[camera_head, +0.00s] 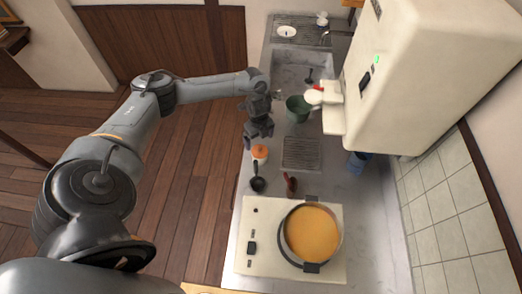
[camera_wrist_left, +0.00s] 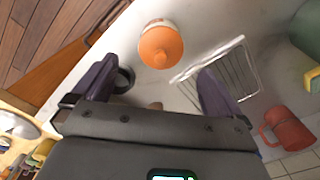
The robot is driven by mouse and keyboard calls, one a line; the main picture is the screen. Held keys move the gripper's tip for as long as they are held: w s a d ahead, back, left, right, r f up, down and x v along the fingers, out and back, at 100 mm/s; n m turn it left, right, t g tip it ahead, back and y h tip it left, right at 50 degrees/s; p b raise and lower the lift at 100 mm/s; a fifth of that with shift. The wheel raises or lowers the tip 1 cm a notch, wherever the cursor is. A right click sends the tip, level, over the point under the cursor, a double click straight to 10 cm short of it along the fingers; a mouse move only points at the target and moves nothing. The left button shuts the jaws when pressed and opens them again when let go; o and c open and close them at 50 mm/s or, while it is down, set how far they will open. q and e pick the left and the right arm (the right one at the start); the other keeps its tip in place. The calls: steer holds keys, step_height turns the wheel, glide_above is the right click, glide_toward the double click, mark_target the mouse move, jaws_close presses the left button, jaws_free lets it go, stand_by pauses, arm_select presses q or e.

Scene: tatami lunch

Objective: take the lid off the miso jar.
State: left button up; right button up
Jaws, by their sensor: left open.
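The miso jar (camera_head: 261,159) is a small pale jar near the counter's left edge, with its orange lid (camera_head: 260,151) on top. In the left wrist view, the orange lid (camera_wrist_left: 161,46) with its round knob covers most of the jar (camera_wrist_left: 155,23), at top centre. My left gripper (camera_head: 259,141) hangs just behind the jar in the head view, apart from it. In the left wrist view my left gripper (camera_wrist_left: 155,92) is open with nothing between its fingers; the lid lies beyond the fingertips. My right gripper is not in view.
A wire rack (camera_head: 301,153) lies right of the jar. A black ladle (camera_head: 258,183) and a stove (camera_head: 247,232) with a pot of orange-brown soup (camera_head: 312,234) are in front. A green pot (camera_head: 298,108) stands behind. A red mug (camera_wrist_left: 288,128) shows in the wrist view.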

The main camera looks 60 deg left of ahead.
mark_target(260, 147)
arm_select(q)
steer(key=shift+w+d+f+p, duration=0.1)
steer(key=shift+f+p, duration=0.1)
steer(key=shift+f, duration=1.45)
steer(key=shift+d+f+p, duration=0.1)
steer(key=shift+f+p, duration=0.1)
steer(key=shift+f, duration=1.4)
steer(key=shift+c, duration=0.5)
steer(key=c, duration=0.9)
